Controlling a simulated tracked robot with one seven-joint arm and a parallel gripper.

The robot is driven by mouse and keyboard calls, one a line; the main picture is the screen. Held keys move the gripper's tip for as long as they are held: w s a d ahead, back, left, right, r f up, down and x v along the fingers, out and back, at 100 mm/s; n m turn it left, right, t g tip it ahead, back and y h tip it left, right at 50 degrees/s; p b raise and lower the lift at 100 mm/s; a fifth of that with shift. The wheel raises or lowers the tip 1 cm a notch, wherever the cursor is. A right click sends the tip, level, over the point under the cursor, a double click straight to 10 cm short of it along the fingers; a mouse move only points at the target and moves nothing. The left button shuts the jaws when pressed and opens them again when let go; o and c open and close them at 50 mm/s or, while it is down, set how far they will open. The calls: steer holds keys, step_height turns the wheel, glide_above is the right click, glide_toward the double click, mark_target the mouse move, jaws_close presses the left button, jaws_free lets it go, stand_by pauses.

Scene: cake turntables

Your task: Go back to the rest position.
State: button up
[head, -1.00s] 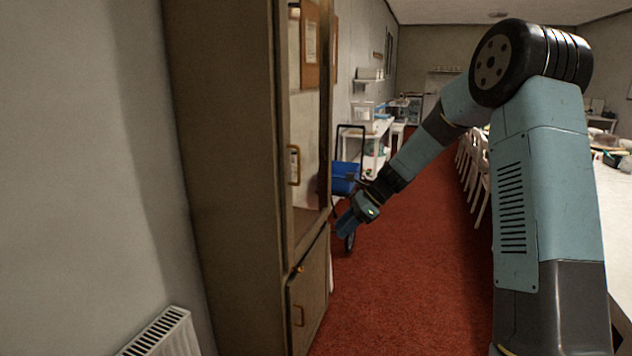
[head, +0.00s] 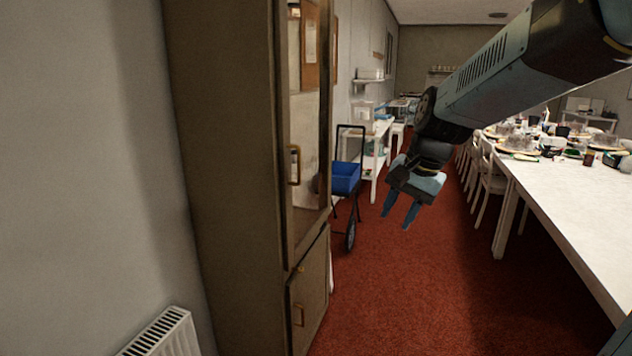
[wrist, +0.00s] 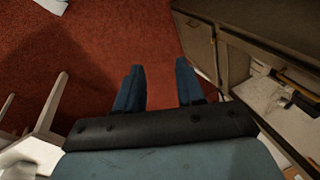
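My gripper (head: 398,210) hangs over the red carpet in the head view, fingers pointing down. Its two blue fingers stand apart with nothing between them. In the wrist view my gripper (wrist: 158,85) also shows open and empty, with carpet beyond the fingertips. My arm reaches in from the upper right of the head view.
A long white table (head: 570,205) with dishes and chairs (head: 488,185) lines the right. Red carpet (head: 410,290) between is clear.

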steer(key=s+d+r+n+t+h, duration=0.1)
steer(key=s+d+n, duration=0.2)
steer(key=s, duration=0.5)
steer(key=s+d+r+n+t+h, duration=0.1)
steer(key=s+d+n+t, duration=0.1)
steer(key=s, duration=0.5)
steer(key=shift+s+d+n+h, duration=0.35)
steer(key=shift+d+n, duration=0.35)
steer(key=shift+d, duration=0.25)
steer(key=shift+s+r, duration=0.1)
steer(key=shift+c, duration=0.5)
